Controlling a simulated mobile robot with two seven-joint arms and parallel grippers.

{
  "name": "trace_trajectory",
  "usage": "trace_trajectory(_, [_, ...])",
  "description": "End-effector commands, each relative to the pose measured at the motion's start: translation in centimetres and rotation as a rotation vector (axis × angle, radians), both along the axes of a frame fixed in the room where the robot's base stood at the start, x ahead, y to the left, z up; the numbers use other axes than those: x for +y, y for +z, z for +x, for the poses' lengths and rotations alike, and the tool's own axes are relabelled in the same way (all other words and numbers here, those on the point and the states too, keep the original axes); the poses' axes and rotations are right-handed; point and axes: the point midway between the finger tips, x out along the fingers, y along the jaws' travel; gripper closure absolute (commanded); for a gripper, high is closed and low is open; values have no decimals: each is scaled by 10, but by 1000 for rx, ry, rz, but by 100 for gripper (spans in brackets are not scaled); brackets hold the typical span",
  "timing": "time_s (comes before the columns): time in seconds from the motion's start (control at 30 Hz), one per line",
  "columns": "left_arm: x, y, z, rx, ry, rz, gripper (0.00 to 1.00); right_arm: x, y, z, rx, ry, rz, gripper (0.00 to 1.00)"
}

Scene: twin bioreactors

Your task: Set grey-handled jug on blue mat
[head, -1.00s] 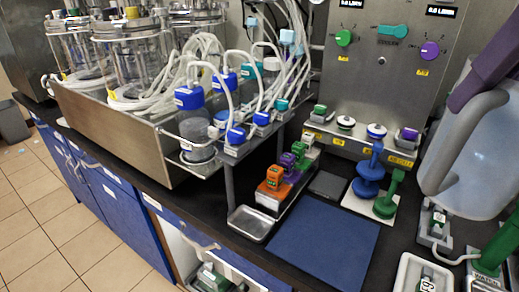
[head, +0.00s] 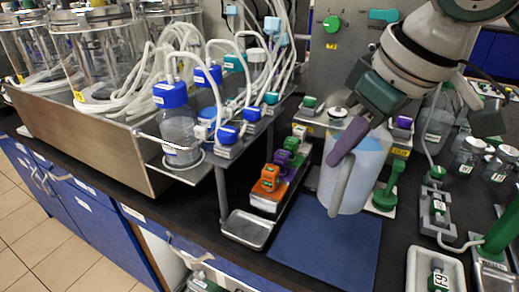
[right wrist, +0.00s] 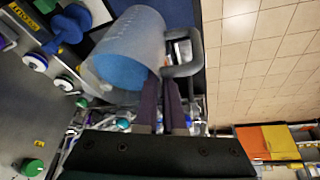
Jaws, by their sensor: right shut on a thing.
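The grey-handled jug (head: 368,178) is translucent with blue liquid inside and looks roughly upright. In the head view it overlaps the back part of the blue mat (head: 315,252); I cannot tell whether its base touches the mat. Its grey handle (head: 340,183) faces the front left. My right gripper (head: 350,143), with purple fingers, is shut on the jug at the handle's upper end. In the right wrist view, the fingers (right wrist: 162,103) reach the jug (right wrist: 128,48) beside its handle (right wrist: 184,58). My left gripper is not in view.
A small metal tray (head: 248,229) and a rack with an orange block (head: 266,181) stand left of the mat. A green stand (head: 391,187) is close to the jug's right. A white tray (head: 435,272) lies right of the mat. The mat's front is clear.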

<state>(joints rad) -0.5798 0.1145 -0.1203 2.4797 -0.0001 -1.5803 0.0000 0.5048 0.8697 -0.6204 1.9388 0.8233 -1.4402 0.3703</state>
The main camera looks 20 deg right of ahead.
Motion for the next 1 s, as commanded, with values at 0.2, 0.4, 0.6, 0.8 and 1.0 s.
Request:
trace_trajectory(0.2, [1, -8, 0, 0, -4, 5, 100, 1, -53, 0, -2, 0, 2, 100])
trace_trajectory(0.4, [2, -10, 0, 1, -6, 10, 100, 0, -71, 1, -5, 0, 2, 100])
trace_trajectory(0.6, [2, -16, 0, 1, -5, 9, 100, 1, -100, 0, -2, -2, 1, 100])
trace_trajectory(0.8, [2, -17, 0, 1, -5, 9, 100, 1, -113, 1, -4, 1, 0, 100])
trace_trajectory(1.0, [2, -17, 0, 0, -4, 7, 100, 0, -114, 0, 0, 1, -1, 89])
